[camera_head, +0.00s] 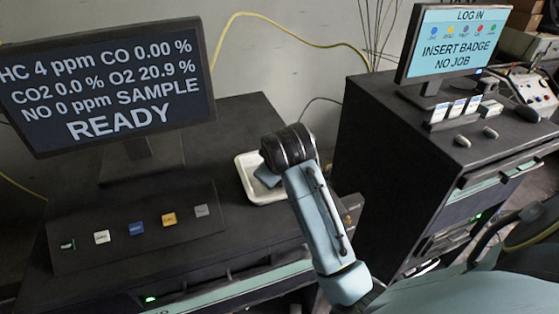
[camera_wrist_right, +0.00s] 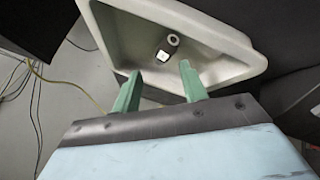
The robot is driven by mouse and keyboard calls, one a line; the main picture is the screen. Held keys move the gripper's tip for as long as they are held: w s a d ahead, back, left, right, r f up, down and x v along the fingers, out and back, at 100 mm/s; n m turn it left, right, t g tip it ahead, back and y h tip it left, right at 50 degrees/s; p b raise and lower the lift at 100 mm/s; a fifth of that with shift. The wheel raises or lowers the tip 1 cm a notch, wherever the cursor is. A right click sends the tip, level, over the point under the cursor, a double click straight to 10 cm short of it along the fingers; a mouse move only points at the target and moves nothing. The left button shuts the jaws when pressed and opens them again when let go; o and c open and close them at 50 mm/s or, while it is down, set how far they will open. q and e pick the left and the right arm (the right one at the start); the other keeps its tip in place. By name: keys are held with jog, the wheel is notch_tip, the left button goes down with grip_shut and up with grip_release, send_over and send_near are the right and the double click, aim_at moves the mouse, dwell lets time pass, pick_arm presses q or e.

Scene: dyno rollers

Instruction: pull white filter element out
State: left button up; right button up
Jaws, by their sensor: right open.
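In the right wrist view, a small part (camera_wrist_right: 168,46) lies inside a pale tray (camera_wrist_right: 232,58). It has a pale ring-shaped end with a dark hole, a dark body and a small white square face. I cannot tell for certain whether it is the white filter element or its holder. My right gripper (camera_wrist_right: 158,80) has its two green fingers apart, with nothing between them. The fingertips overlap the tray's near rim in the picture, short of the part. In the head view the tray (camera_head: 252,192) is partly behind my right arm, and the fingers and the part are hidden. My left gripper is not in view.
The tray stands on a black cabinet (camera_head: 225,125). A monitor (camera_head: 105,80) reading READY and a panel (camera_head: 135,228) of coloured buttons are to its left. A second black cabinet (camera_head: 390,135) with a login screen (camera_head: 460,45) stands at right. A yellow cable (camera_head: 290,28) runs along the wall.

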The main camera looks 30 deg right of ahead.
jog(key=v, duration=0.8)
jog(key=shift+s+r, duration=0.1)
jog(key=shift+r, duration=0.25)
jog(key=v, duration=0.2)
jog(key=shift+s+a+r, duration=0.15)
jog(key=shift+s+r, duration=0.1)
